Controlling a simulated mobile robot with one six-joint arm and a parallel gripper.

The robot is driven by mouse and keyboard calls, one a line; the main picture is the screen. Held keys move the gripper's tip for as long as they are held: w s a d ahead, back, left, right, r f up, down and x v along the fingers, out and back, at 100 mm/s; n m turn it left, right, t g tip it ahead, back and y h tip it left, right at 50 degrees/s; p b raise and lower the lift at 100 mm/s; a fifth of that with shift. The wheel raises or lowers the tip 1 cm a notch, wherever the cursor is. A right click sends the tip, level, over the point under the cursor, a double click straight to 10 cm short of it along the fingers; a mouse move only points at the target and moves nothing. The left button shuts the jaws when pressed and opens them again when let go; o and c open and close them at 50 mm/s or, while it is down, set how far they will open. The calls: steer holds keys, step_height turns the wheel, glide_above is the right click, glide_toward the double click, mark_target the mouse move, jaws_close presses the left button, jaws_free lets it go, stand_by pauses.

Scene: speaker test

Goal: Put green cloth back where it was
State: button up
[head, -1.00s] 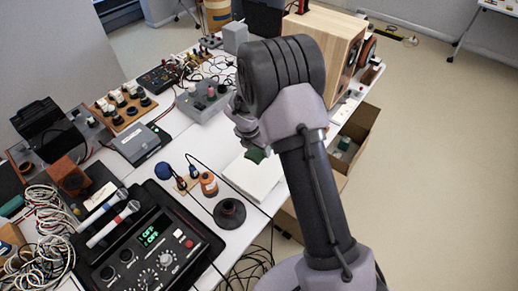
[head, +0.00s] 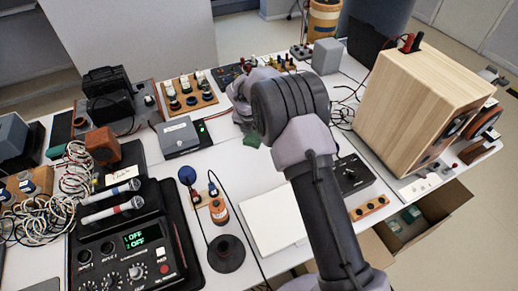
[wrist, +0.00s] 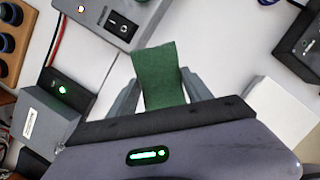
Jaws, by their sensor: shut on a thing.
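The green cloth (wrist: 158,78) hangs between the two fingers of my gripper (wrist: 160,88) in the wrist view. The fingers are shut on it, and its free end sticks out beyond them. In the head view a small part of the green cloth (head: 252,140) shows just below my gripper, over the white table top. My arm hides most of the gripper there. I cannot tell whether the cloth touches the table.
A grey box (head: 180,137) stands left of the cloth and a white pad (head: 278,222) lies nearer me. A black knob box (head: 352,173) and a wooden speaker (head: 420,95) are to the right. A grey switch device (wrist: 122,15) lies ahead of the fingers.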

mark_target(255, 155)
steer(key=f+b, duration=0.1)
steer(key=f, duration=0.2)
steer(key=f+b, duration=0.1)
steer(key=f, duration=0.2)
steer(key=f+b, duration=0.2)
steer(key=f, duration=0.2)
steer(key=shift+s+a, duration=0.2)
steer(key=shift+a, duration=0.1)
steer(key=shift+r, duration=0.15)
steer(key=o, duration=1.3)
